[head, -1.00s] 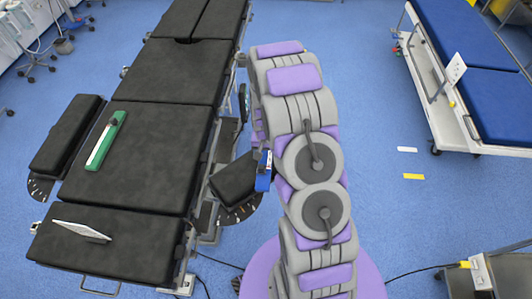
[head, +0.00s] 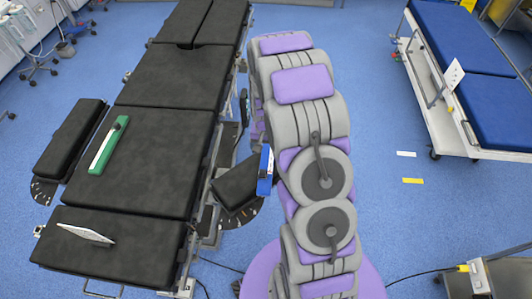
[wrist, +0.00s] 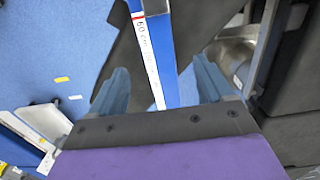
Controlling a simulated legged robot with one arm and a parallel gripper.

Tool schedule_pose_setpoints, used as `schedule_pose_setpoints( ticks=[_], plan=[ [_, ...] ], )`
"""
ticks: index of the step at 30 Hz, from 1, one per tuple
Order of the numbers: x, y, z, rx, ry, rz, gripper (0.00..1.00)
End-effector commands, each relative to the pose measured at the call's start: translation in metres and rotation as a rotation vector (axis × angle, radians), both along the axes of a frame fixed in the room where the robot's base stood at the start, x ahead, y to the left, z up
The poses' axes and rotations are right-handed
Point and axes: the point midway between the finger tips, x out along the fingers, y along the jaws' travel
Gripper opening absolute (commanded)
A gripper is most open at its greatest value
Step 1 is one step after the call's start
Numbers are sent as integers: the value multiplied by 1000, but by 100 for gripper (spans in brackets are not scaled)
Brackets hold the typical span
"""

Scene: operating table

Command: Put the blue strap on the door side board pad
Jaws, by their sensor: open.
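The blue strap (head: 265,172) shows at the right end of the small black side board pad (head: 234,186), right of the table, partly behind my arm. In the wrist view the strap (wrist: 160,45), with a white printed band, runs between the two spread fingers of my gripper (wrist: 162,85). The gripper is open, with gaps beside the strap. The black pad (wrist: 130,58) shows beyond it; I cannot tell whether the strap touches it. Another black side board pad (head: 70,138) lies left of the table. The frames do not show which is door side. My arm hides the gripper in the head view.
The black operating table (head: 155,160) holds a green strap (head: 108,146) and a white flat panel (head: 86,234). A blue-topped trolley (head: 460,45) stands at the upper right. The blue floor between it and my arm is mostly clear.

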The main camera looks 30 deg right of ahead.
Motion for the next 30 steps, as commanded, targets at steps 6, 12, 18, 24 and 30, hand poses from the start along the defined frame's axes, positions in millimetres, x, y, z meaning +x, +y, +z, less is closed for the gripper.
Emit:
schedule_pose_setpoints(
  ticks=[6, 12, 18, 24, 30],
  plan=[
    [1, -1, 39, 0, -2, 0, 80],
    [-8, 10, 69, 0, 0, 34, 80],
    [-46, 42, 129, 7, 22, 129, 80],
    [-97, 75, 182, 19, 51, 234, 80],
    [-157, 102, 224, 29, 77, 341, 80]
  ],
)
